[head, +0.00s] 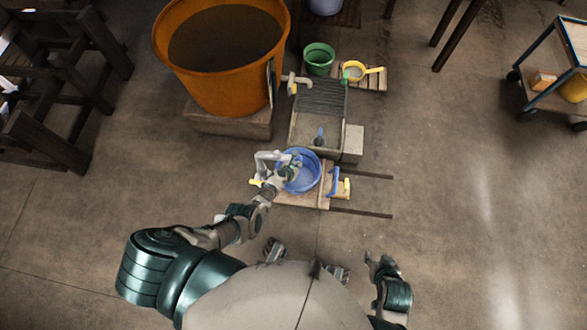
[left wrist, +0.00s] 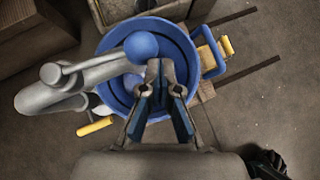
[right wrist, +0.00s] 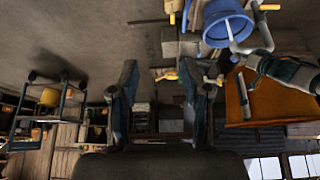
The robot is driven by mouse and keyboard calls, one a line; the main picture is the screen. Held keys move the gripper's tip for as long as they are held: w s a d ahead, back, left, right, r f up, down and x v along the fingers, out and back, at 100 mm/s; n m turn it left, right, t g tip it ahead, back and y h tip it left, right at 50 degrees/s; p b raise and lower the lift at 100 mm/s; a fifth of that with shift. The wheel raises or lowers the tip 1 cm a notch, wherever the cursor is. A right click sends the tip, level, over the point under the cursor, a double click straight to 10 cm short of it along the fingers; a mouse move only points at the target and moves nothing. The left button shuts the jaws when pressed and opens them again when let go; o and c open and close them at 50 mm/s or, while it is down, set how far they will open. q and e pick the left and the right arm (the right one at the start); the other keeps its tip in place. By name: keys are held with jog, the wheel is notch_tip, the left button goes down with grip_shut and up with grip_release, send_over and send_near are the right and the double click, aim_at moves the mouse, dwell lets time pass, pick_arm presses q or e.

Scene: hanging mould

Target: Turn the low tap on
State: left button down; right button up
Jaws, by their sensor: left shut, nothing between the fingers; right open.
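The low tap is a grey bent pipe (head: 264,160) at the left rim of a blue tub (head: 303,178). In the left wrist view, the tap (left wrist: 62,92) reaches over the tub (left wrist: 187,52) and a blue ball (left wrist: 141,47) sits at its end, with a second rounded blue shape just below. My left gripper (head: 294,170) is over the tub; in its wrist view its fingertips (left wrist: 160,72) are together and empty, just right of the ball. Contact cannot be told. My right gripper (head: 373,262) is open and empty, low and away from the tub; its wrist view shows its spread fingers (right wrist: 158,80).
A large orange vat (head: 168,60) stands on a block behind the tap. A grey ribbed trough (head: 318,108) is behind the tub, with a green bucket (head: 319,58) and yellow ladle (head: 357,70) beyond. A trolley (head: 545,60) stands far right.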

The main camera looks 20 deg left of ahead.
pick_arm(q)
jog(key=shift+w+d+b, duration=0.2)
jog(key=shift+w+b, duration=0.1)
jog(key=shift+w, duration=0.7)
pick_arm(e)
jog(key=shift+w+a+r+t, duration=0.2)
jog(key=shift+w+t, duration=0.2)
jog(key=shift+w, duration=0.3)
jog(key=shift+w+a+r+t, duration=0.2)
jog(key=shift+w+t, duration=0.2)
jog(key=shift+w, duration=0.4)
pick_arm(q)
jog(key=shift+r, duration=0.1)
